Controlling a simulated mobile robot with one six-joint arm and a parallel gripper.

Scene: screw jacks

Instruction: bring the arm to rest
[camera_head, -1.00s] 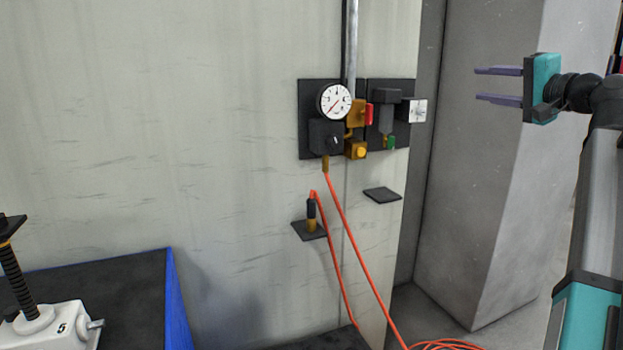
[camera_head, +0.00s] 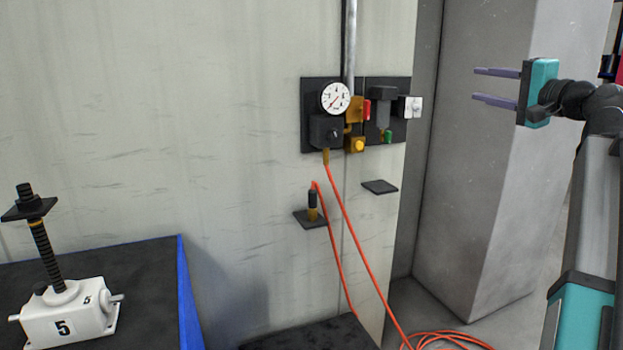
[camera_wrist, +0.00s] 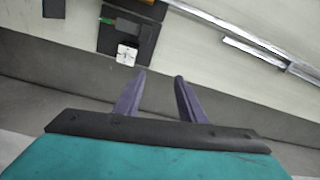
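My gripper (camera_head: 483,85) is at the upper right of the head view, with its two purple fingers pointing left, apart and empty. It also shows in the wrist view (camera_wrist: 160,85), where the fingers are spread with nothing between them. My arm is raised and folded at the right edge, in front of the grey pillar. The gripper is right of the wall panel and apart from it. A screw jack (camera_head: 65,312) with a white base marked 5 and a black threaded spindle stands at the lower left.
The jack stands on a dark, blue-edged bench (camera_head: 140,262). A wall panel carries a gauge (camera_head: 335,98) and valves. An orange hose (camera_head: 362,260) hangs from it, coiling on the floor. Two small shelves (camera_head: 379,187) jut from the wall. A grey pillar (camera_head: 500,200) stands behind my arm.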

